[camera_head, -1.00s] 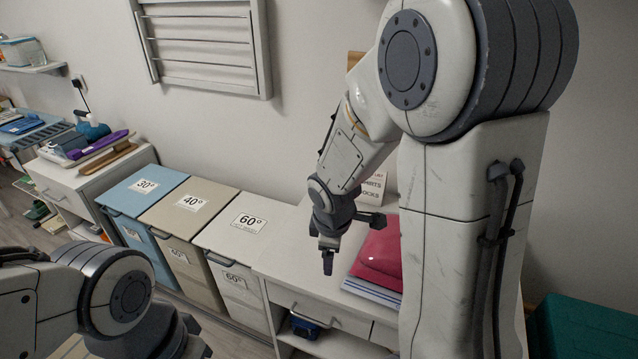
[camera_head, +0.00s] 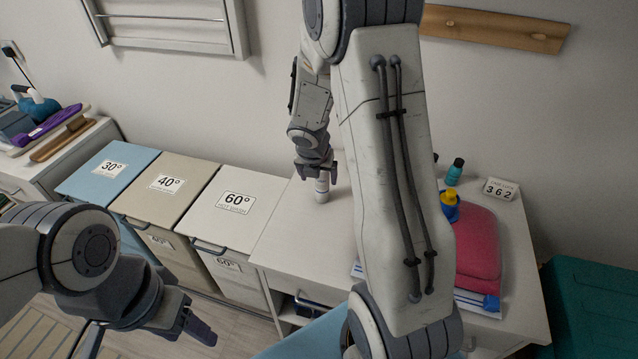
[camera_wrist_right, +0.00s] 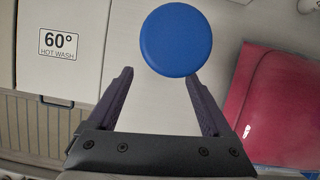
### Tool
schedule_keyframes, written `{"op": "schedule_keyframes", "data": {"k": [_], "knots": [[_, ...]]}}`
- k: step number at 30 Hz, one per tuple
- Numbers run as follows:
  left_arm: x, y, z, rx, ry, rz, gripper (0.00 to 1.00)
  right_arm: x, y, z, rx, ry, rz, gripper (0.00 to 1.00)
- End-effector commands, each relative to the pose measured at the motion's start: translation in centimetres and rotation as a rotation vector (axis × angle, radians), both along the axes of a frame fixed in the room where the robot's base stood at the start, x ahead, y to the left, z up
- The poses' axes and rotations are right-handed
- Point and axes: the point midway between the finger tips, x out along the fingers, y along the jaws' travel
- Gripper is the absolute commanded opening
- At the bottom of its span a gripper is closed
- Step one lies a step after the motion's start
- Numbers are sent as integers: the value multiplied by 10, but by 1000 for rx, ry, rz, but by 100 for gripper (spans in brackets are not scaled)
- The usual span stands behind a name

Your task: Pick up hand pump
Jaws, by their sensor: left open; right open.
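No object is clearly recognisable as a hand pump. My right gripper (camera_head: 320,174) is open above the white worktop, directly over a small white cylinder (camera_head: 322,190). In the right wrist view a round blue top (camera_wrist_right: 169,40) lies just ahead of the open fingertips (camera_wrist_right: 160,76), roughly centred between them; it may be the top of that cylinder. I cannot tell whether the fingers reach around it. My left gripper (camera_head: 196,325) is at the lower left, open and apart from any object.
Pink folded cloth (camera_head: 477,245) lies right of my right arm, with a yellow-and-blue item (camera_head: 449,206) and teal bottle (camera_head: 454,172) nearby. A number sign (camera_head: 499,189) stands behind. Lidded bins, including the 60° bin (camera_head: 225,212), stand left. The worktop around the cylinder looks clear.

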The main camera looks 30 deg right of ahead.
Motion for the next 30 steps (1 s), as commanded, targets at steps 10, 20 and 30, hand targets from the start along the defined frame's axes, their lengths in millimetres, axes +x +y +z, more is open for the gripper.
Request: {"op": "schedule_keyframes", "data": {"k": [10,20,30], "knots": [[0,0,-21,0,0,0,58,7,-14,-38,1,2,-12,84],[0,0,-34,0,0,0,58,19,-21,-65,1,-1,-10,84],[0,0,-33,0,0,0,58,19,-20,-64,1,-1,-9,23]]}}
